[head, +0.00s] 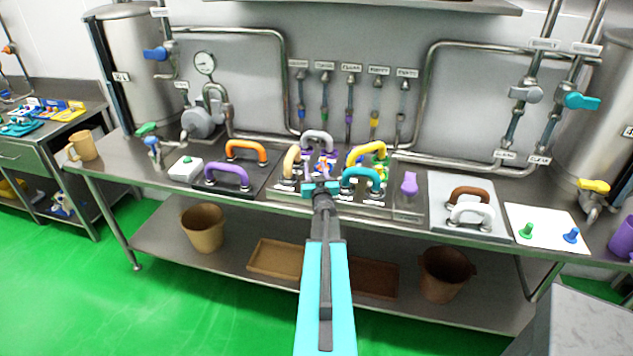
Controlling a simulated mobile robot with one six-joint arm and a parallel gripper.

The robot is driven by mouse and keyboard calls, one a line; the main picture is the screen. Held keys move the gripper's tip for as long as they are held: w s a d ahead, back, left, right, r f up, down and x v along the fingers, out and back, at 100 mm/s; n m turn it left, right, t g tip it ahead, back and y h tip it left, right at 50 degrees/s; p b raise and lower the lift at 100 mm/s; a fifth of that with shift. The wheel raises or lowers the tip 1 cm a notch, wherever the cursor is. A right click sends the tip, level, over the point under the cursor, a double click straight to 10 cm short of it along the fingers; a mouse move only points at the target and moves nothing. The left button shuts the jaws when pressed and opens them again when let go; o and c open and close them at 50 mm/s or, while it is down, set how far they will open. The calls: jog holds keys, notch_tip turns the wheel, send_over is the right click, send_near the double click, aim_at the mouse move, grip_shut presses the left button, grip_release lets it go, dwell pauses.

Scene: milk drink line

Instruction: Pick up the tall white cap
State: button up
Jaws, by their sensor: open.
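I cannot make out for certain which thing is the tall white cap. The clearest white upright piece is a white arched handle (472,213) on a pale plate (445,190) at the right of the steel bench, in front of a brown arched handle (468,195). My gripper (320,183) is over the middle of the bench, left of the white arch and apart from it. Its teal jaws are open and partly hide small coloured pieces behind them. I cannot tell whether they touch anything.
Grey (317,137), beige (291,161), yellow (368,152) and teal (361,176) arches crowd around my gripper. A purple piece (409,183) stands to the right. A white board (546,228) holds green and blue pegs. Pipes and valves line the wall behind.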

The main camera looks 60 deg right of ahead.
dwell(0.3)
grip_shut()
jog(key=shift+r, duration=0.1)
